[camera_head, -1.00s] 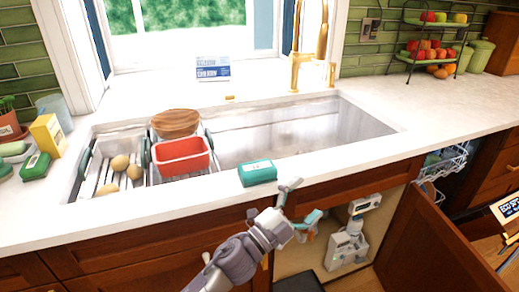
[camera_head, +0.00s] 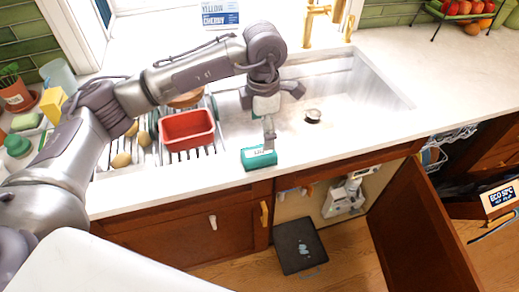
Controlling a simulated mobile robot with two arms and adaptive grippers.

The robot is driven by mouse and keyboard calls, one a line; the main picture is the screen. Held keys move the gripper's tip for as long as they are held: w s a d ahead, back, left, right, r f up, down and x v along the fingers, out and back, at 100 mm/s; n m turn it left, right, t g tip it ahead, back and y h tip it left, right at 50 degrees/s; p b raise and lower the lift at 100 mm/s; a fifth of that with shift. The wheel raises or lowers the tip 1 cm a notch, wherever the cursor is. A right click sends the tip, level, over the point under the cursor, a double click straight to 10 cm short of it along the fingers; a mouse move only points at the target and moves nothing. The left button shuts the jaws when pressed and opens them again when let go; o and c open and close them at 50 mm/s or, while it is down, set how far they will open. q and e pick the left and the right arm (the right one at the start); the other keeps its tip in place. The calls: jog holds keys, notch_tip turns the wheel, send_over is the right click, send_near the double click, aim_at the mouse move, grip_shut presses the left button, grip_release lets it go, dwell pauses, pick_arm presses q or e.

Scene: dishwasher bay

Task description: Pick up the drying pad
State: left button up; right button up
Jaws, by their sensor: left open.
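A flat dark square pad with pale blue drop marks (camera_head: 297,240) lies on the wooden floor in front of the open cabinet under the sink; it looks like the drying pad. A teal box with a white label (camera_head: 258,158) sits on the front rim of the sink; I cannot read its label. My left gripper (camera_head: 268,135) is open and empty, pointing down just above and behind this box, over the sink's front edge. I cannot tell whether a finger touches the box. The left gripper is well above the dark pad. My right gripper is not in view.
A red tub (camera_head: 187,129) stands on the rack at the sink's left. The cabinet door (camera_head: 415,225) hangs open to the right, and a white device (camera_head: 343,197) is inside. The right sink basin is mostly clear, with a drain (camera_head: 313,116).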

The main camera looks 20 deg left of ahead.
aim_at(259, 152)
pick_arm(q)
notch_tip(259, 152, down, 5)
jog(key=shift+r+p, duration=0.2)
jog(key=shift+p, duration=0.2)
jog(key=f+p, duration=0.1)
jog(key=f, duration=0.1)
jog(key=a+f+p, duration=0.1)
jog(key=f, duration=0.1)
jog(key=shift+w+f, duration=0.1)
jog(key=shift+f, duration=0.55)
jog(key=c, duration=1.2)
jog(key=shift+r, duration=0.1)
